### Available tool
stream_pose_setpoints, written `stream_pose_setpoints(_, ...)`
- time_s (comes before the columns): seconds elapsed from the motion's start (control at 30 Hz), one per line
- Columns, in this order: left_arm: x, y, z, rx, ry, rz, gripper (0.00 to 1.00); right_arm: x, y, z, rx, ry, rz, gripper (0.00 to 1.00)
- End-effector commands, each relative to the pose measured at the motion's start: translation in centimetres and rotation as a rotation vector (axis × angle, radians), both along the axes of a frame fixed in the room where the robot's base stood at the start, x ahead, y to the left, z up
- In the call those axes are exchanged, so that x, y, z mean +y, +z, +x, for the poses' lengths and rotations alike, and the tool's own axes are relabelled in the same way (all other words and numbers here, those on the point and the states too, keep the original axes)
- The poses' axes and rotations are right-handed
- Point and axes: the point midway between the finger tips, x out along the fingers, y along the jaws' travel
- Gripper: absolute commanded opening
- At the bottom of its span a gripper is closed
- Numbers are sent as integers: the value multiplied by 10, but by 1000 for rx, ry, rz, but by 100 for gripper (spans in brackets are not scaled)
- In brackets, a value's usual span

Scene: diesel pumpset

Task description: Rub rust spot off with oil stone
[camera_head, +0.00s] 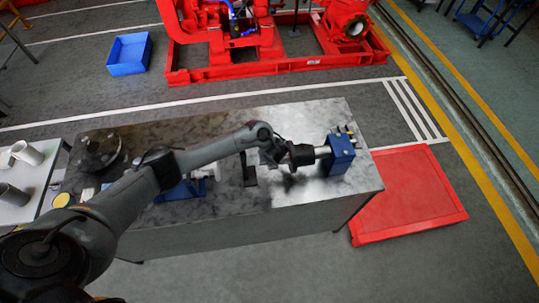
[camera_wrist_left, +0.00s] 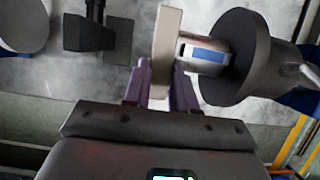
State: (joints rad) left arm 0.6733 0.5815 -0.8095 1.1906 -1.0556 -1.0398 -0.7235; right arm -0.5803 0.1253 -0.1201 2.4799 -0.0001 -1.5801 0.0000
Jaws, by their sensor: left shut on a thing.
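My left gripper (camera_wrist_left: 160,92) is shut on a pale beige oil stone (camera_wrist_left: 166,40), a flat bar that stands up between its purple fingers. To the right of the stone is the bright end of a metal shaft (camera_wrist_left: 206,60), with a blue patch edged in white. The stone is very close to the shaft end; I cannot tell if they touch. A wide dark flange (camera_wrist_left: 240,55) sits on the shaft. In the head view, the shaft (camera_head: 322,151) is held by a blue vise (camera_head: 340,156), and my left gripper (camera_head: 277,160) is left of it. I cannot make out a rust spot.
The grey workbench (camera_head: 240,215) carries a dark round part (camera_head: 98,150) at its left end. Blue items lie partly behind my arm. A white side table with mugs (camera_head: 27,153) stands left. A red platform (camera_head: 410,195) lies right of the bench; a red pumpset (camera_head: 270,62) stands behind.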

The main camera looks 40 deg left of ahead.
Motion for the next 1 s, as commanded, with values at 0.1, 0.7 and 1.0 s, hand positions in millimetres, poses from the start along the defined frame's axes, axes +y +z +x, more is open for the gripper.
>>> stream_pose_setpoints(0.1, -1, 0, -1, -1, 2, 0, 2, 1, 1, 0, 0, -1, 2, 43)
stream_pose_setpoints(0.7, 17, -3, 13, 2, 1, 0, 2, 2, -13, 0, 0, -5, 9, 43)
stream_pose_setpoints(1.0, 5, 0, 3, 3, -1, 0, 2, 1, 0, 0, 0, -4, 5, 43)
